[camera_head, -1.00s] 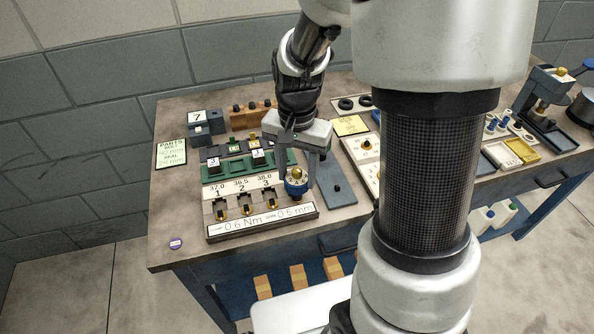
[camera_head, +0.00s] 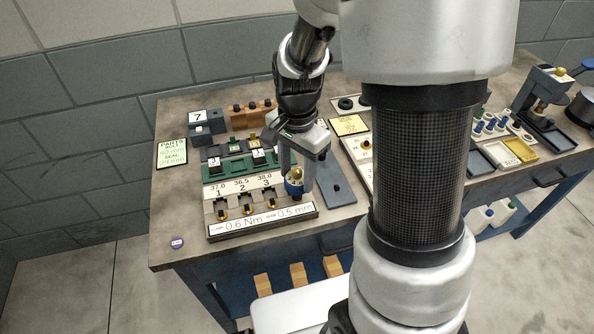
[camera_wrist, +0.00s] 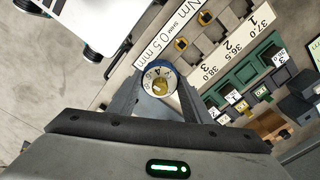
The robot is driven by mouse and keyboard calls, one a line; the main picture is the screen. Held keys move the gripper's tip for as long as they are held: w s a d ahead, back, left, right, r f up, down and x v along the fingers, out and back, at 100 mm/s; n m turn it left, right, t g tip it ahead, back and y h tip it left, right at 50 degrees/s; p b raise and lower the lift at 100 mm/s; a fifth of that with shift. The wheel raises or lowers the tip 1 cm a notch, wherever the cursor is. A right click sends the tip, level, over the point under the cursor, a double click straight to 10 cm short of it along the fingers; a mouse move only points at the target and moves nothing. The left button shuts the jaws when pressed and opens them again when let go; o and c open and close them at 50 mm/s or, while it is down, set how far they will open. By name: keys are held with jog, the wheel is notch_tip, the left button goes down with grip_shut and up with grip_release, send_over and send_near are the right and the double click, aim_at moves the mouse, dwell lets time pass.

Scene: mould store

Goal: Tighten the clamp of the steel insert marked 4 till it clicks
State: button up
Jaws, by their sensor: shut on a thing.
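My gripper (camera_head: 297,172) points down at the right end of the insert stand (camera_head: 262,226), its fingers on both sides of a blue round piece (camera_head: 295,187). The piece has a brass knob on top. In the wrist view my gripper (camera_wrist: 157,92) has the piece between its fingers; it shows a white numbered face (camera_wrist: 160,81) with a 4 apparently readable. Stations 1, 2 and 3 stand to its left, with brass clamp knobs (camera_head: 246,209). The stand's front label reads 0.6 Nm and 0.5 mm. The insert and clamp under the piece are hidden.
A green rack (camera_head: 232,169) with numbered blocks lies behind the stand. A grey block marked 7 (camera_head: 207,122) stands further back. A flat grey-blue plate (camera_head: 334,184) lies close on the right. A small purple disc (camera_head: 177,243) lies at the table's front left corner.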

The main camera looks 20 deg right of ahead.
jog(key=shift+m+p, duration=0.4)
jog(key=shift+m, duration=0.6)
jog(key=shift+m+p, duration=0.3)
jog(key=shift+m, duration=0.5)
jog(key=shift+f+m+p, duration=0.1)
jog(key=shift+m+p, duration=0.45)
jog(key=shift+m, duration=0.25)
